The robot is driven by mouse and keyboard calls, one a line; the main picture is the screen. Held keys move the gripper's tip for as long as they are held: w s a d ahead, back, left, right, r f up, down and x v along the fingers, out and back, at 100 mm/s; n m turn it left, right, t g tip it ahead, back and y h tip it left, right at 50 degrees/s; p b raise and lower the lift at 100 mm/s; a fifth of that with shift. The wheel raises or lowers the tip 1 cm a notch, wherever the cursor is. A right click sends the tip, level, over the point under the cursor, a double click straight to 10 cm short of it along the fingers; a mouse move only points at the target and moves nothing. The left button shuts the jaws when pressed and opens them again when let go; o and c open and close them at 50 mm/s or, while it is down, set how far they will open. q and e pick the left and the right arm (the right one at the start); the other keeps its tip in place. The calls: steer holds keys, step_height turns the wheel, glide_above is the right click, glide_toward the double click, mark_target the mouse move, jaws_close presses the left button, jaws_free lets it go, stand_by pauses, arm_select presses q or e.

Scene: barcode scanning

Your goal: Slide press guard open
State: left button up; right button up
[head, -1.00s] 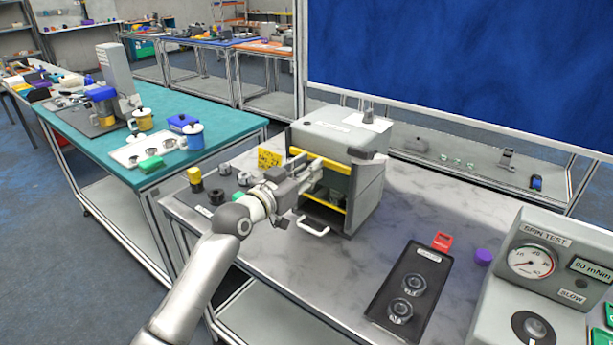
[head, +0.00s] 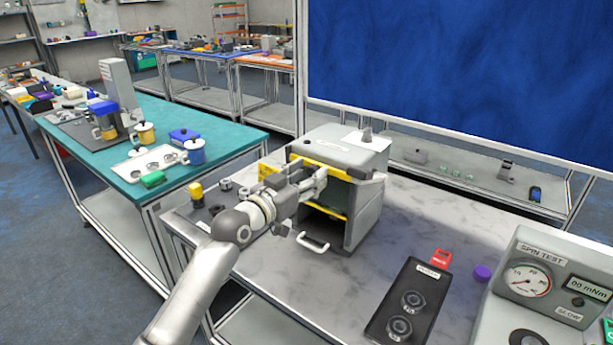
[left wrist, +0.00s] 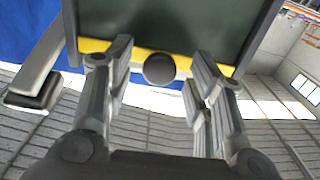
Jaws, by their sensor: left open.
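The press (head: 372,212) is a grey box on the marble-topped bench. Its guard is a dark panel with yellow bars (head: 327,209) across the front. Below the lower bar is a dark gap above the bench. In the left wrist view the guard panel (left wrist: 165,22) fills the top, with a yellow lower edge and a round black knob (left wrist: 159,69). My left gripper (head: 318,179) is in front of the guard. Its open fingers (left wrist: 160,60) stand on both sides of the knob, with gaps visible. My right gripper is not in view.
A white handle (head: 313,242) sticks out low at the press front. A black tray (head: 408,303) with round parts and the spin tester (head: 540,268) stand to the right. Small parts sit left of the press. Bare bench top lies between press and tray.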

arm_select(q)
steer(key=v, duration=1.2)
steer(key=s+a+f+n+g+y, duration=0.1)
steer(key=s+a+f+g+y, duration=0.15)
steer(key=s+f, duration=0.6)
steer(key=s+a+f+n+g+y, duration=0.1)
steer(key=s+a+f+g+y, duration=0.15)
steer(key=s+f, duration=0.65)
steer(key=s+a+f+n+g+y, duration=0.2)
steer(key=s+a+f+g+y, duration=0.15)
steer(key=s+f, duration=0.45)
steer(key=s+a+f+n+g+y, duration=0.1)
steer(key=s+a+f+g+y, duration=0.15)
steer(key=s+a+f, duration=0.45)
steer(key=s+d+f+g, duration=0.1)
steer(key=s+f, duration=0.1)
steer(key=f, duration=1)
steer(key=s+d+f, duration=0.1)
steer(key=s+f, duration=0.1)
steer(key=f, duration=1)
steer(key=s+a+f+g, duration=0.1)
steer(key=s+a+f, duration=0.1)
steer(key=s+f, duration=1.3)
steer(key=shift+s+a+f+g, duration=0.25)
steer(key=shift+s+g, duration=0.05)
steer(key=shift+s, duration=0.6)
